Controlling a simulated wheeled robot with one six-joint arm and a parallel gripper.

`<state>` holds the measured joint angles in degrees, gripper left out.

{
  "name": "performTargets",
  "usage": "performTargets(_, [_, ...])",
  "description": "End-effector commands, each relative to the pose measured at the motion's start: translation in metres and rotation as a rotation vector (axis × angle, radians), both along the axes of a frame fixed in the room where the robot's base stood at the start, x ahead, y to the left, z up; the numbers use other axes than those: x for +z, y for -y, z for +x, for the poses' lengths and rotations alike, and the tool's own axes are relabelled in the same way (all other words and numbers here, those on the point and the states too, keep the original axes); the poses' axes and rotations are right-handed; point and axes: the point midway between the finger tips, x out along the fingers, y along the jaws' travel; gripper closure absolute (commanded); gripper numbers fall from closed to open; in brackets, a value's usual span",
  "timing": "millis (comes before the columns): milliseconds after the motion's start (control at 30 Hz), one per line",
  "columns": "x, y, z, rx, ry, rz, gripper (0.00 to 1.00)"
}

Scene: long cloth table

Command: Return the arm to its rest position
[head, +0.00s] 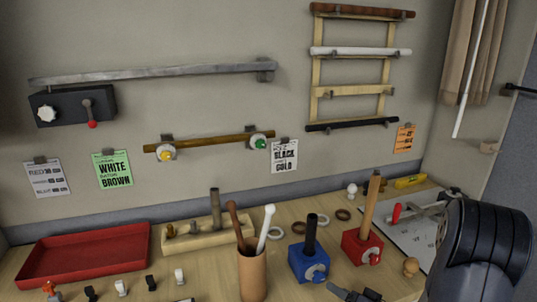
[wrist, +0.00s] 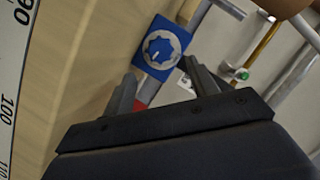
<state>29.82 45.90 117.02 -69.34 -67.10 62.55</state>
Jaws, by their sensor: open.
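My gripper (wrist: 159,72) shows in the wrist view with its two grey fingers apart and nothing between them. Beyond the fingertips is a blue block (wrist: 163,40) with a silver dial, and a bit of red shows by the left finger. In the head view, a dark part of my gripper (head: 354,294) shows at the bottom edge, below the blue block (head: 308,264). A black rod (head: 311,233) stands upright in that block. My dark arm fills the lower right of the head view. Most of my gripper is cut off there.
A red block (head: 361,249) holds an upright wooden rod. A brown cup (head: 252,276) holds two sticks. A red tray (head: 85,255) lies at left. A white board (head: 410,238) lies at right, partly behind my arm. Rods hang on a wall rack (head: 316,75).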

Motion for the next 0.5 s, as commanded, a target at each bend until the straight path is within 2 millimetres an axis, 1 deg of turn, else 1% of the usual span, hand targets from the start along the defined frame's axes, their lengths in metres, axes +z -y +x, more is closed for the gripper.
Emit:
performTargets(33, [0.002, 0.006, -0.006, -0.004, 0.001, -0.001, 0.44])
performTargets(233, [0.01, 0.02, -0.028, -0.004, 0.0, 0.001, 0.44])
performTargets(500, [-0.001, -0.004, 0.004, 0.006, 0.0, 0.001, 0.44])
